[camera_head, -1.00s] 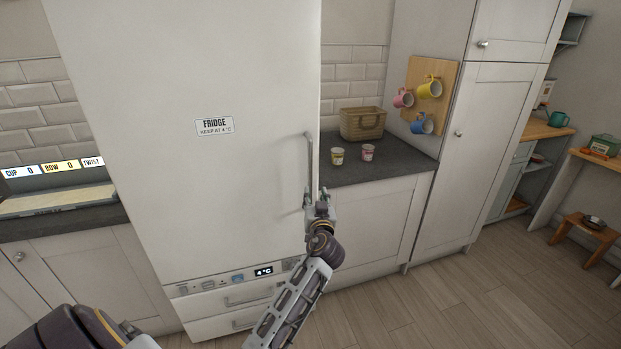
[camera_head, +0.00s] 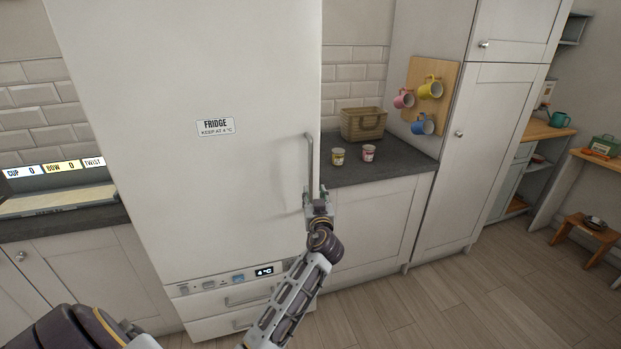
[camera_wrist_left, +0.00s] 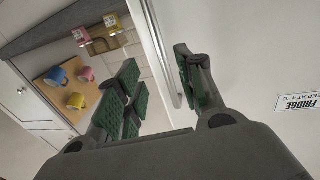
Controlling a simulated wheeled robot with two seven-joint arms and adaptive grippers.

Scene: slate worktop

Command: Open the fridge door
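The fridge (camera_head: 190,90) is tall and white, and its door looks closed. Its vertical bar handle (camera_head: 310,160) is on the right side of the door. My left gripper (camera_head: 317,196) is at the handle's lower end in the head view. In the left wrist view my left gripper (camera_wrist_left: 160,88) has its green-padded fingers spread apart. A pale vertical bar, seemingly the handle (camera_wrist_left: 170,70), runs through the gap between them; I cannot tell whether a pad touches it. The fridge label also shows in the left wrist view (camera_wrist_left: 297,102). My right gripper is not in view.
Right of the fridge, a dark counter (camera_head: 390,168) holds two small cups (camera_head: 338,156) and a wicker basket (camera_head: 362,124). Mugs hang on a wooden board (camera_head: 447,90). A drawer (camera_head: 245,297) with a bar handle lies below the door.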

